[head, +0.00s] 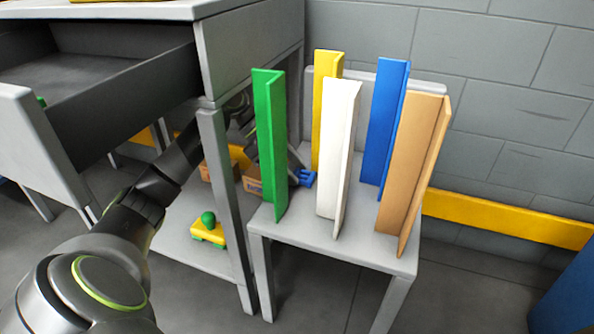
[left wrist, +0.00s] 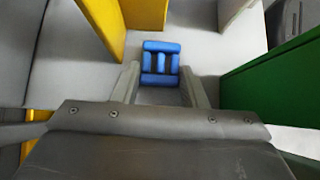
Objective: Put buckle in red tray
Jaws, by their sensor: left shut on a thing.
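The blue buckle (head: 307,178) shows at the back-left edge of the small grey stand, just right of the green panel. It also shows in the left wrist view (left wrist: 160,46), with its bars facing the camera. My left gripper (left wrist: 160,72) is shut on the buckle, with one finger on each side. In the head view the left gripper (head: 297,163) is partly hidden behind the green panel. The buckle is over or close to the stand's grey surface; I cannot tell whether it touches. No red tray shows. My right gripper is not in view.
Upright green (head: 269,145), yellow (head: 328,68), white (head: 338,150), blue (head: 387,120) and tan (head: 412,160) panels crowd the grey stand (head: 262,222). A grey cabinet (head: 250,50) with an open drawer is at left. A yellow-green toy (head: 208,232) sits on its lower shelf.

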